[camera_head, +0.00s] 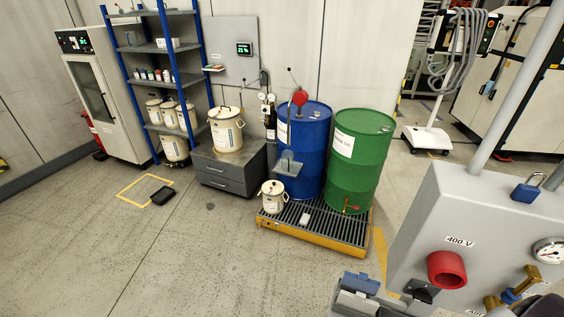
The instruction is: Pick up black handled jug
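A small cream jug (273,196) with a label and a dark top stands upright at the front left corner of the drum pallet, in front of the blue drum (310,150). Its handle is too small to make out clearly. A larger cream pot (227,132) with dark handles and a lid stands on a grey drawer cabinet (225,175) to its left. I cannot tell for sure which of the two is the black handled jug. Neither of my grippers can be made out in the head view.
A green drum (358,160) stands beside the blue one on the yellow-edged grated pallet (318,246). A grey panel (440,215) with a red socket fills the lower right. A black object (163,196) lies on the floor. The floor at front left is clear.

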